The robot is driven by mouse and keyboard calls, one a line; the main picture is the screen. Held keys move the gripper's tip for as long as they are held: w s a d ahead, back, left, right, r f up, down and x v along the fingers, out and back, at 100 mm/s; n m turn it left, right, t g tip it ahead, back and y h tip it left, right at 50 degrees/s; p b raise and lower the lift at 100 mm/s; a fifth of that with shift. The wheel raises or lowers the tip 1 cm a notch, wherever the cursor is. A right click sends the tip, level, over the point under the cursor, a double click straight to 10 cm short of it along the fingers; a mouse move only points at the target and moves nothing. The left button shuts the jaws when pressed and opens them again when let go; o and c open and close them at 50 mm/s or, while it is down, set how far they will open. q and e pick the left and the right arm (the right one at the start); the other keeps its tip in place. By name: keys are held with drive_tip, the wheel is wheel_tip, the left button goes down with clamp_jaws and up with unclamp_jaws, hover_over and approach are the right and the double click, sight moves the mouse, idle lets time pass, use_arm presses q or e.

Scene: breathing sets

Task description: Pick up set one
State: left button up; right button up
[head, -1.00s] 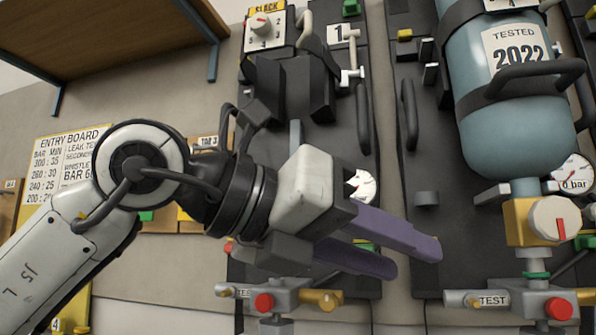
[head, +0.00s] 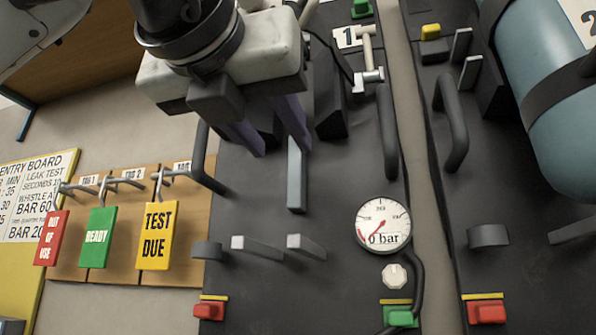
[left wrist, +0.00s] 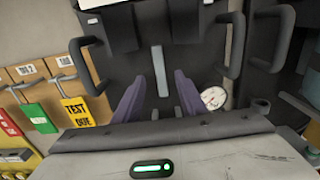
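In the left wrist view, the purple fingers (left wrist: 158,105) stand apart on either side of the grey bar (left wrist: 160,70). My right gripper is not in view.
A second dark backplate with a blue-grey cylinder (head: 560,120) stands close on the right. Red, green (head: 97,238) and yellow "TEST DUE" (head: 157,236) tags hang on hooks at left. A brown shelf (head: 95,70) is overhead at left.

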sight(293, 165)
use_arm(q)
drive_tip(key=x, duration=0.4)
drive_tip(key=f+p+x, duration=0.1)
drive_tip(key=x, duration=0.2)
drive_tip(key=shift+a, duration=0.1)
clamp_jaws()
idle(1.2)
drive_tip(key=shift+r, duration=0.3)
